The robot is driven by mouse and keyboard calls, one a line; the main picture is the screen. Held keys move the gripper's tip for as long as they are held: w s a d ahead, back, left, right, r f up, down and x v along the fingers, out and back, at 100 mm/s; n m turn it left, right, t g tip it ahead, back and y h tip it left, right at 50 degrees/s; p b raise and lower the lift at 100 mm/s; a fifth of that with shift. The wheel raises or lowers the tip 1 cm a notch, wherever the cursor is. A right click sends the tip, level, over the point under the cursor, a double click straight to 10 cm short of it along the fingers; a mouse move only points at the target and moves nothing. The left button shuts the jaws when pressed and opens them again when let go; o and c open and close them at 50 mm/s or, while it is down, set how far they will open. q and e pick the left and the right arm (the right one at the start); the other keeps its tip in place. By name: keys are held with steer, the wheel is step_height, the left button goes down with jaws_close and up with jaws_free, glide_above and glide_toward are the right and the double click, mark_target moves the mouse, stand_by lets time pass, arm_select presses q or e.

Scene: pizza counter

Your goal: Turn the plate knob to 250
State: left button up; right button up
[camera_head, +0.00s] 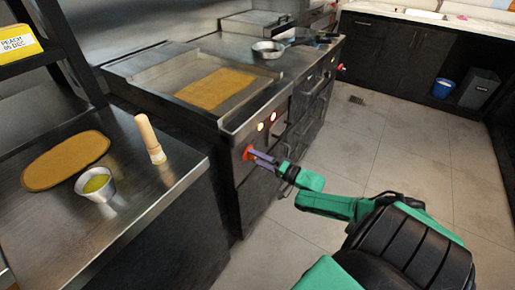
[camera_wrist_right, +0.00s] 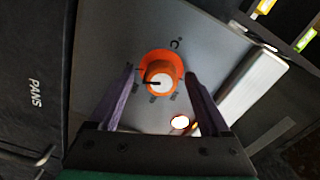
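The plate knob (camera_head: 248,153) is orange and sits on the front panel of the steel cooking unit, below the hot plate (camera_head: 160,80). In the right wrist view the knob (camera_wrist_right: 160,72) has a white face with a dark pointer mark toward the left; the dial marks around it are too small to read. My right gripper (camera_head: 257,157) is at the knob. In the right wrist view its two purple fingers (camera_wrist_right: 160,76) are open on either side of the knob, with gaps visible. My left gripper is not in view.
A flat brown slab (camera_head: 215,88) lies on the hot plate. Lit indicator lights (camera_head: 267,121) and a handle (camera_wrist_right: 252,88) are close to the knob.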

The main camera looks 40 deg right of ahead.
steer(key=p+v, duration=0.2)
steer(key=v, duration=1.2)
steer(key=shift+s+p, duration=0.25)
steer(key=shift+p, duration=0.05)
steer(key=shift+d, duration=0.1)
steer(key=s+a+f+n+g+h+p, duration=0.15)
steer(key=s+f+n+g+h, duration=0.35)
steer(key=f, duration=0.6)
steer(key=s+a+f+n+g+h+p, duration=0.1)
steer(key=s+f+g+p, duration=0.15)
steer(key=s+f, duration=0.65)
steer(key=s+a+f+n+g, duration=0.7)
steer(key=s+a+f, duration=0.5)
steer(key=a, duration=0.2)
steer(key=shift+a+f+g+y+p, duration=0.3)
steer(key=shift+a+g+y+p, duration=0.1)
steer(key=shift+g, duration=0.45)
